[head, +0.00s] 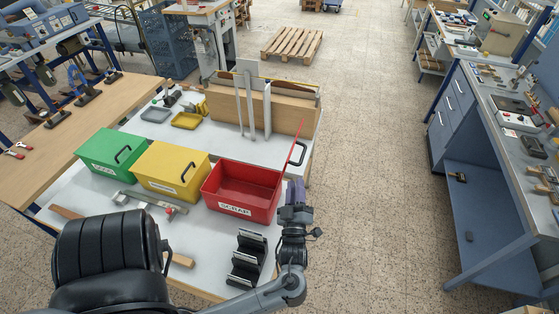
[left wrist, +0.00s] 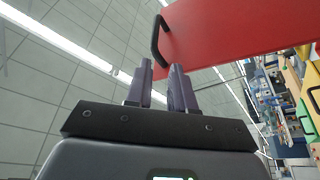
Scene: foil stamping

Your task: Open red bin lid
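The red bin (head: 243,190), labelled SCRAP, stands at the right end of a row of bins on the white table. Its inside is visible and looks empty. Its red lid (head: 293,147) is raised, seen nearly edge-on, leaning up and to the right, with a dark handle on its outer side. In the left wrist view the lid (left wrist: 240,28) and its black handle (left wrist: 157,42) are above the fingers. My left gripper (head: 296,186) is just right of the bin, below the handle and apart from it. Its fingers (left wrist: 160,82) are parted with nothing between them. My right gripper is not seen.
A yellow bin (head: 172,167) and a green bin (head: 112,152), both closed, stand left of the red bin. A black rack (head: 247,258) is in front. An upright board fixture (head: 262,103) stands behind. The floor right of the table is clear.

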